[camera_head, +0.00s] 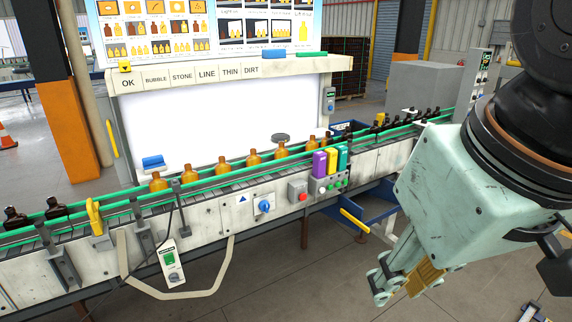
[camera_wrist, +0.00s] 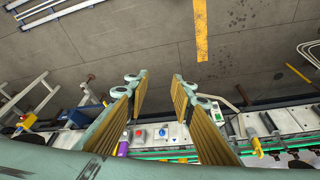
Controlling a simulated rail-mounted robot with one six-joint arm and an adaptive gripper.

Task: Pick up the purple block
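The purple block (camera_head: 319,164) stands upright on the control box at the front edge of the conveyor, in a row with a yellow block (camera_head: 331,159) and a teal block (camera_head: 342,157). In the wrist view the purple block (camera_wrist: 123,148) shows partly, beside the left finger pads. My gripper (camera_head: 403,282) is in front of the conveyor, to the right of and lower in the picture than the block, apart from it. In the wrist view my gripper (camera_wrist: 160,80) is open, with nothing between its fingers.
The conveyor carries amber bottles (camera_head: 253,158) and dark bottles (camera_head: 56,208) between green rails. A red button box (camera_head: 298,191) and a blue rotary switch (camera_head: 264,206) sit left of the blocks. The floor in front is open.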

